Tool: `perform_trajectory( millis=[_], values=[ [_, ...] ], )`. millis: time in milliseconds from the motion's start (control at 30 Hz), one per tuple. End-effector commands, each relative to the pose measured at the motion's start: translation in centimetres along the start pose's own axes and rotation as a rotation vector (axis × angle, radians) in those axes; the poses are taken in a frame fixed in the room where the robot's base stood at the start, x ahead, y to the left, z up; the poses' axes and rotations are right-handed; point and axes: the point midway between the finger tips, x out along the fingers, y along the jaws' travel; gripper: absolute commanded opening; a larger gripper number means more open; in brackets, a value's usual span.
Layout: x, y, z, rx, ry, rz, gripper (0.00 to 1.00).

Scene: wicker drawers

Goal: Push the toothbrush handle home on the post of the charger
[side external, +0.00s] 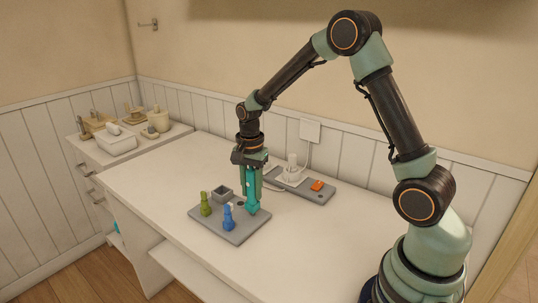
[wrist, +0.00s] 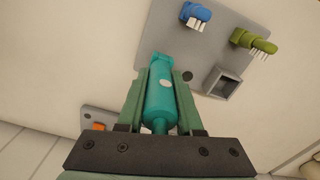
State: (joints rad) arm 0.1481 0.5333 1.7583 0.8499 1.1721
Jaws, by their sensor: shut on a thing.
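My gripper (side external: 251,180) is shut on the teal toothbrush handle (side external: 252,195), which points downward, roughly upright. In the wrist view the handle (wrist: 160,98) lies between the two green fingers (wrist: 160,105), with a pale oval spot on its side. Its lower end is at the right corner of the grey tray (side external: 225,234); I cannot tell whether it touches. The white charger (side external: 291,176) with its short upright post (side external: 292,161) stands on a grey board behind and to the right of the handle, apart from it. The charger is not visible in the wrist view.
The tray carries a green brush head (side external: 205,206), a blue brush head (side external: 228,217) and a square cup (side external: 222,193). The grey board (side external: 318,194) has an orange switch (side external: 317,185). A cable runs to a wall plate (side external: 310,131). The front-right tabletop is clear.

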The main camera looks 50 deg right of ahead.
Motion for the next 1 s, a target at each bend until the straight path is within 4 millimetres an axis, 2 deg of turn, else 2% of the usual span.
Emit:
perform_trajectory(
  millis=[867, 900, 967, 1000],
  values=[
    [2.0, 0.0, 0.0, 0.000, 0.000, 0.000, 0.00],
    [2.0, 0.0, 0.0, 0.000, 0.000, 0.000, 0.42],
    [2.0, 0.0, 0.0, 0.000, 0.000, 0.000, 0.65],
    [2.0, 0.0, 0.0, 0.000, 0.000, 0.000, 0.70]
  ],
)
